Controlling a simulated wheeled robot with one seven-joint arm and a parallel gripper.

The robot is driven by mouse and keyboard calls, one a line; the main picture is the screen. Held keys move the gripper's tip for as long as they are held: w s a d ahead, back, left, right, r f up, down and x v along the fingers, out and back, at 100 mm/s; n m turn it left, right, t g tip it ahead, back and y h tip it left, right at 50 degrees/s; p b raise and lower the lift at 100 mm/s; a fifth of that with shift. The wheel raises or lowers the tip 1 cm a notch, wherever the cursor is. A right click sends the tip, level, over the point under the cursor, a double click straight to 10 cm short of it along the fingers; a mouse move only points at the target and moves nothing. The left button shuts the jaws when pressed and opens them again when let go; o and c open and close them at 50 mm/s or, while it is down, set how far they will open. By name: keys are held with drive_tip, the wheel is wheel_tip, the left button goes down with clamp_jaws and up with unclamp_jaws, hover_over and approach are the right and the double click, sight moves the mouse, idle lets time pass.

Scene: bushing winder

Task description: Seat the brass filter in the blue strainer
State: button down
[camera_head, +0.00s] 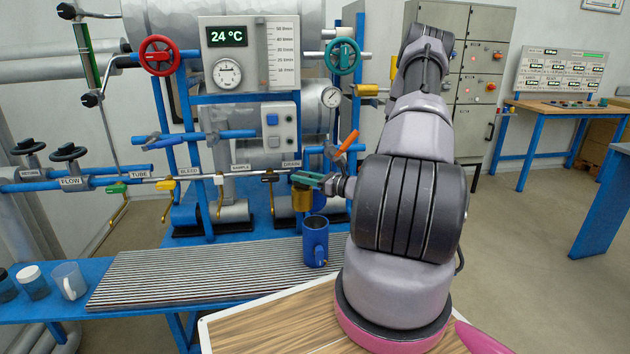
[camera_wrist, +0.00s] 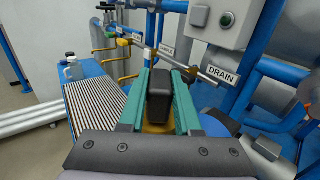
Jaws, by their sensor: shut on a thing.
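The brass filter (camera_head: 302,201) is a short brass cylinder hanging below my gripper (camera_head: 304,180). In the wrist view, my gripper (camera_wrist: 161,90) has its teal fingers shut on the dark block on top of the filter; a little brass (camera_wrist: 158,129) shows beneath. The blue strainer (camera_head: 315,246) is an upright blue cup with a dark open top, at the right end of the ribbed bench. The filter is above the strainer's rim and slightly left of it in the head view, apart from it as far as I can tell. The strainer is not visible in the wrist view.
The ribbed bench top (camera_head: 200,275) is clear left of the strainer. Jars and a clear beaker (camera_head: 69,281) stand at its left end. A pipe with labelled valves, including the black-handled drain valve (camera_head: 270,177), runs behind my gripper. A gauge panel (camera_head: 250,55) stands above.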

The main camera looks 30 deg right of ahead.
drive_tip(key=shift+s+d+f+n+g+y, duration=0.15)
drive_tip(key=shift+d+f+n+g+y, duration=0.15)
drive_tip(key=shift+d, duration=0.4)
drive_tip(key=shift+s+d+f+n+g+y, duration=0.1)
drive_tip(key=shift+d+f+n+g+y, duration=0.2)
drive_tip(key=shift+d, duration=0.45)
drive_tip(key=shift+s+d+f+n+g+y, duration=0.2)
drive_tip(key=shift+d+y, duration=0.2)
drive_tip(key=shift+d, duration=0.3)
wheel_tip(320, 180, down, 13)
drive_tip(key=shift+r, duration=0.2)
drive_tip(key=shift+f, duration=0.4)
drive_tip(key=c, duration=0.5)
unclamp_jaws()
wheel_tip(320, 180, up, 10)
idle(0.5)
